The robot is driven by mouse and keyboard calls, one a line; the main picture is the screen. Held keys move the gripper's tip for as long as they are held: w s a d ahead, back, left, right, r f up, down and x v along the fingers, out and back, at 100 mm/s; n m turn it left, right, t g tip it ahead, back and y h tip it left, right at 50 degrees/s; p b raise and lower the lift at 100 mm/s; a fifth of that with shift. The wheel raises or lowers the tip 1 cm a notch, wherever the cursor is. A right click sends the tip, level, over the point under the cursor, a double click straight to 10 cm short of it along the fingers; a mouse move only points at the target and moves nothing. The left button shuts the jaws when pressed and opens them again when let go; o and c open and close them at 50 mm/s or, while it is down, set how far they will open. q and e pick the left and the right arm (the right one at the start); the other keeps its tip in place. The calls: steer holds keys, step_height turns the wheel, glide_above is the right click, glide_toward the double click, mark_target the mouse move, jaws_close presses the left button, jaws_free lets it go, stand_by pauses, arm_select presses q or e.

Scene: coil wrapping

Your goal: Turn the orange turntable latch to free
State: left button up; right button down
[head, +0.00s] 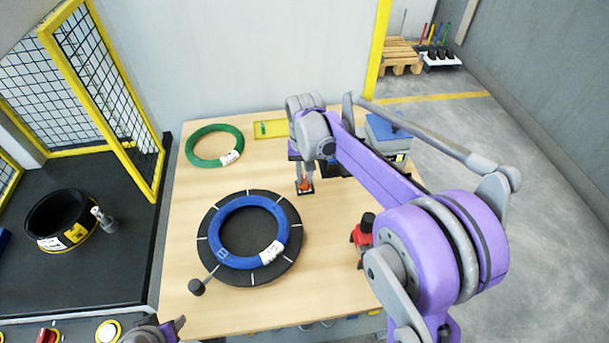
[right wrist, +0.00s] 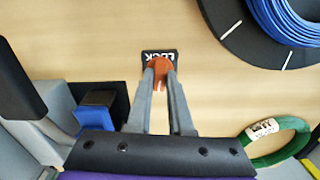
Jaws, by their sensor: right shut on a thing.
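The orange turntable latch (head: 306,184) stands on a small black plate on the wooden table, right of the black turntable (head: 291,250). In the right wrist view the orange latch (right wrist: 162,65) sits by a black label (right wrist: 160,54) reading LOCK. My right gripper (head: 304,182) reaches down from above. Its two grey fingers (right wrist: 162,82) close in on the latch's sides, shut on it. A blue coil (head: 221,222) lies flat on the turntable, and a rod with a dark knob (head: 197,287) sticks out at its lower left. Part of my left gripper (head: 170,328) shows at the bottom edge; its fingers are mostly cut off.
A green coil (head: 202,159) and a yellow tray (head: 268,129) lie at the back of the table (head: 185,300). A blue-lidded grey box (head: 386,130) and a red tool (head: 361,236) are on the right. A yellow mesh gate (head: 115,95) stands left, above a black surface with a black ring (head: 48,215).

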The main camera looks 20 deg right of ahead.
mark_target(304, 179)
steer(key=shift+n, duration=0.6)
steer(key=c, duration=0.8)
jaws_free()
steer(key=shift+r, duration=0.15)
arm_select(q)
steer(key=shift+w+r+p, duration=0.1)
steer(key=shift+r+p, duration=0.2)
steer(key=shift+r, duration=0.05)
arm_select(e)
step_height(304, 179, up, 11)
steer(key=shift+f, duration=0.2)
